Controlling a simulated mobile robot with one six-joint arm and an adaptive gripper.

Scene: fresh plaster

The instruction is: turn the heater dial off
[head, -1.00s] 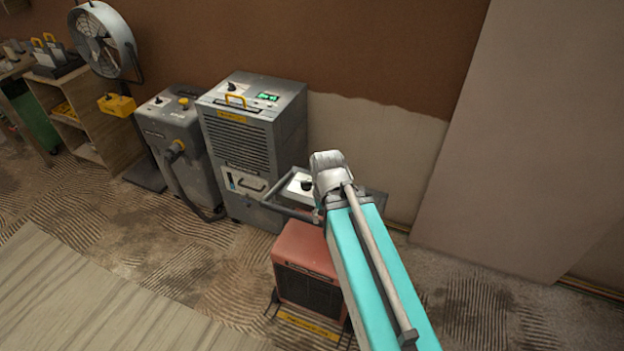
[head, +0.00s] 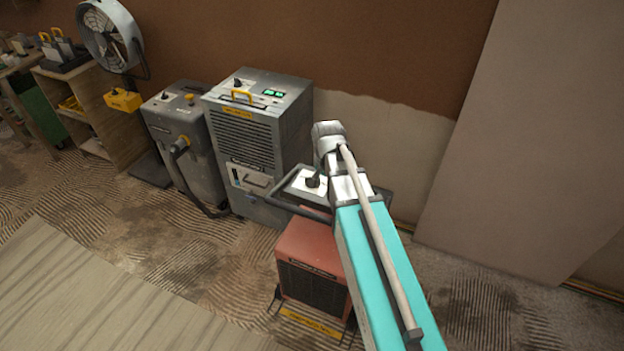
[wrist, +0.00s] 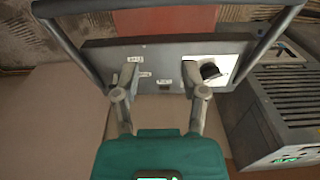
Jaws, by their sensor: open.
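The red heater (head: 310,262) stands on the floor, with a grey panel framed by a tubular handle at its upper back. A dark dial (head: 313,181) sits on a white plate on that panel. In the wrist view the dial (wrist: 209,71) is right of centre, close to my right fingertip. My gripper (wrist: 162,68) is open and empty over the panel, its two fingers apart. The dial lies outside the gap, to the right. Whether the right finger touches it, I cannot tell. The fingers are hidden behind my arm in the head view. The dial's setting is too small to read.
The heater's tubular handle (head: 285,206) rises around the panel. A grey dehumidifier (head: 262,140) stands close left, with another grey machine (head: 181,140) beyond it. The wall is behind. A pale board (head: 120,300) covers floor at front left.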

